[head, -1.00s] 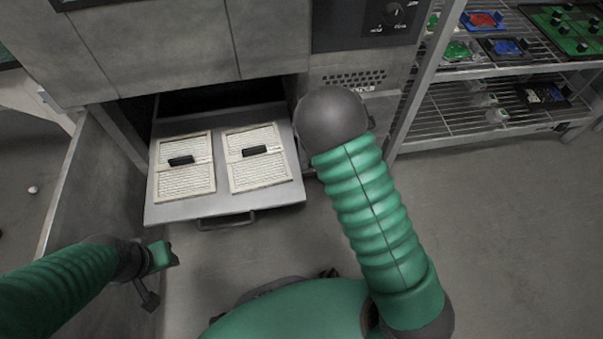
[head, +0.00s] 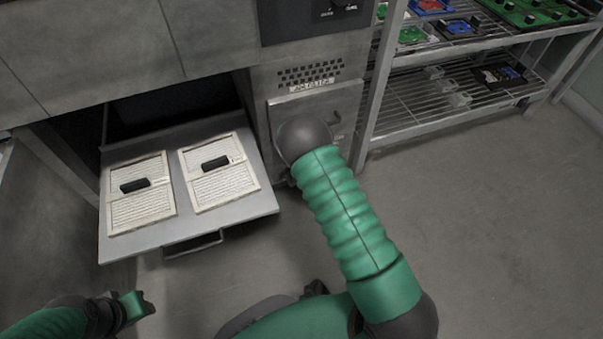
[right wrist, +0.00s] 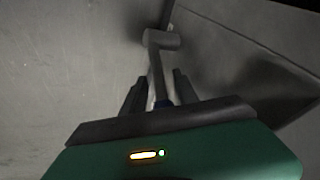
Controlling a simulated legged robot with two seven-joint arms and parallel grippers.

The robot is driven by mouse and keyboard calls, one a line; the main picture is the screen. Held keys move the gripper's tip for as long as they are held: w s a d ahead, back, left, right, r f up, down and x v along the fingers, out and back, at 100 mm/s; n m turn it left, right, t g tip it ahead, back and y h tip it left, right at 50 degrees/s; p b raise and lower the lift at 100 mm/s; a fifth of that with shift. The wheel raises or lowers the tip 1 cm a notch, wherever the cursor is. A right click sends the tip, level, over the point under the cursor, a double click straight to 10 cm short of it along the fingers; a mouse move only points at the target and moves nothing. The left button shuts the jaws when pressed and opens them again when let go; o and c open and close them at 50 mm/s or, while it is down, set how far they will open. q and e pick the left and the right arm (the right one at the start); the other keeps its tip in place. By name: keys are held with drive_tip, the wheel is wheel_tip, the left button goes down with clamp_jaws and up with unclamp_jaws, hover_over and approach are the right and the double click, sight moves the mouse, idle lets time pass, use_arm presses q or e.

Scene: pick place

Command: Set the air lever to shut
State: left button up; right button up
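In the right wrist view, a grey lever (right wrist: 157,66) with a round cylindrical end stands out from a grey metal surface. My right gripper (right wrist: 158,88) is open, with its two dark fingers apart on either side of the lever's arm. I cannot tell whether either finger touches it. In the head view, the lever's metal plate (head: 349,102) is on the machine front below a vent, and my right arm hides my right gripper and part of the plate. My left gripper (head: 146,306) is low at the left, away from the machine; its finger opening is unclear.
An open drawer (head: 187,238) with two white filter panels (head: 139,212) juts out left of my right arm. A wire shelf rack (head: 440,120) with coloured parts stands at the right. The floor (head: 480,230) in front of the rack is clear.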

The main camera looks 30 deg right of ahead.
drive_tip(key=c, duration=0.7)
clamp_jaws()
drive_tip(key=shift+w+d+r, duration=0.15)
drive_tip(key=shift+d, duration=0.05)
idle(0.6)
